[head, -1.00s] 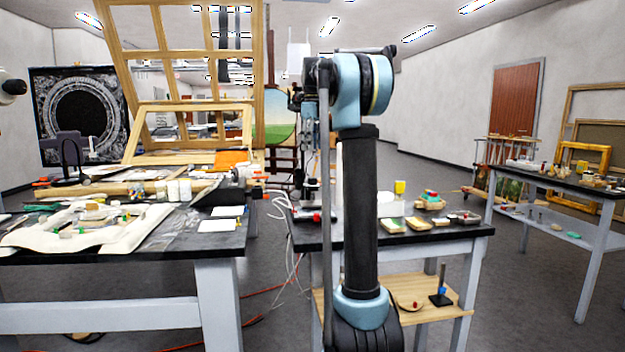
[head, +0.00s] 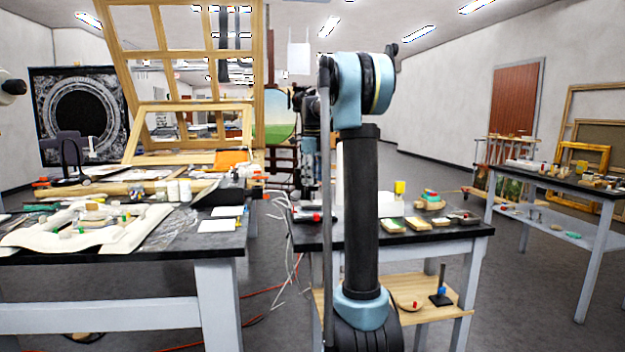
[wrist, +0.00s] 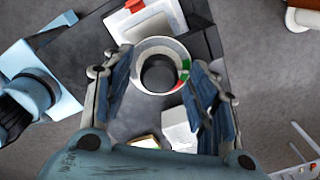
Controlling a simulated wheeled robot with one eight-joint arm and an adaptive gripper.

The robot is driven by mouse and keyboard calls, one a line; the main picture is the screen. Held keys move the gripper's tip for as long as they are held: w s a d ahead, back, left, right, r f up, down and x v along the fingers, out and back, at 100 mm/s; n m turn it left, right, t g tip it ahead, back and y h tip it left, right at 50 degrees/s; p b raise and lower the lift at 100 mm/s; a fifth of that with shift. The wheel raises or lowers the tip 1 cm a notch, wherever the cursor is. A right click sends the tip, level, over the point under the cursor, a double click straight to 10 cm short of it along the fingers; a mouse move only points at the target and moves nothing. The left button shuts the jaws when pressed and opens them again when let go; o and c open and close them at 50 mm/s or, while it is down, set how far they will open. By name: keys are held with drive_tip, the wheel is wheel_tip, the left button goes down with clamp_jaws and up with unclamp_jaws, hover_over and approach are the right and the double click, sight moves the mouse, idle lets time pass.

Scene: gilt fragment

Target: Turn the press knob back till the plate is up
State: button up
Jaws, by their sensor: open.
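In the wrist view a pale round ring with a dark centre (wrist: 161,47) and green and red marks on its right side lies between and just beyond my fingers. It looks like the press knob, seen from above. My gripper (wrist: 160,88) is open, with one finger on each side below the ring. I cannot tell whether either finger touches it. In the head view my arm hides the gripper and most of the press. The plate cannot be made out in either view.
The dark table (head: 440,236) carries a white box (wrist: 180,128), a white item with a red part (wrist: 147,20) and several small blocks. A cluttered table (head: 150,248) stands to the left, with a wooden frame above it. Cables hang between the tables.

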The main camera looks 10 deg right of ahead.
drive_tip(key=c, duration=1.1)
drive_tip(key=shift+n, duration=0.3)
